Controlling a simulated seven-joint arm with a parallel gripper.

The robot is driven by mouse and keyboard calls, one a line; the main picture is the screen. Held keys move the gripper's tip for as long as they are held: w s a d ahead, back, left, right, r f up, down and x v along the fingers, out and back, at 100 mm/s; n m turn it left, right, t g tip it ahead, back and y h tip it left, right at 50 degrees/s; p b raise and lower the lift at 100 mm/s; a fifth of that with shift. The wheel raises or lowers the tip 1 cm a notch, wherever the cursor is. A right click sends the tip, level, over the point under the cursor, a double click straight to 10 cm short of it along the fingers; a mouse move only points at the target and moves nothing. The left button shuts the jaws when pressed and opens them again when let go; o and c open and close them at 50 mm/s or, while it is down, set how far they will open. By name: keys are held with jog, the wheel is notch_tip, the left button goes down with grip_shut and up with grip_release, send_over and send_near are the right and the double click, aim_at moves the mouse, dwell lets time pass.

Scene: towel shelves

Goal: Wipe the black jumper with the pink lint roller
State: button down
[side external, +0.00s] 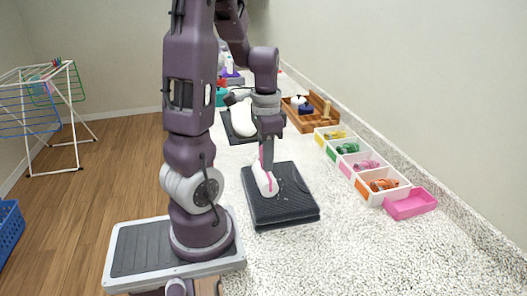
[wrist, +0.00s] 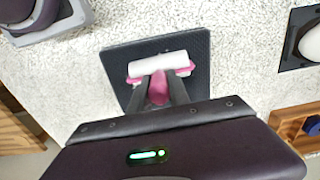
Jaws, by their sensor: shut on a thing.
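The black jumper (side external: 287,206) lies folded in a flat square on the speckled counter, in front of my base in the side external view. It also shows in the wrist view (wrist: 196,48). The pink lint roller has a white roll (side external: 265,178) that is over the jumper's far left part. In the wrist view the white roll (wrist: 158,63) lies across the jumper with pink ends. My gripper (side external: 267,156) points down and is shut on the roller's pink handle (wrist: 159,88). I cannot tell whether the roll touches the cloth.
Behind are a dark mat (side external: 231,132) with a white object and a wooden organiser (side external: 323,117). The counter in front of the jumper is clear.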

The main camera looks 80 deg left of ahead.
aim_at(269, 178)
jog(key=shift+d, duration=0.8)
jog(key=shift+d+r, duration=0.15)
jog(key=shift+d, duration=0.6)
jog(key=shift+s+d+f, duration=0.2)
jog(key=shift+d+f, duration=0.05)
jog(key=shift+d, duration=1.75)
jog(key=shift+w+a, duration=0.4)
jog(key=shift+w, duration=0.1)
jog(key=shift+w+a, duration=0.15)
jog(key=shift+a, duration=0.9)
jog(key=shift+w+a, duration=0.15)
jog(key=shift+a, duration=4.75)
jog(key=shift+w+d, duration=0.1)
jog(key=shift+w, duration=0.35)
jog(key=shift+w+d, duration=0.1)
jog(key=shift+d, duration=0.6)
jog(key=shift+s+d, duration=0.15)
jog(key=shift+d, duration=2.65)
jog(key=shift+s+d, duration=0.15)
jog(key=shift+d, duration=2.65)
jog(key=shift+d+r, duration=0.1)
jog(key=shift+r, duration=0.2)
notch_tip(269, 178, up, 8)
jog(key=shift+f, duration=0.15)
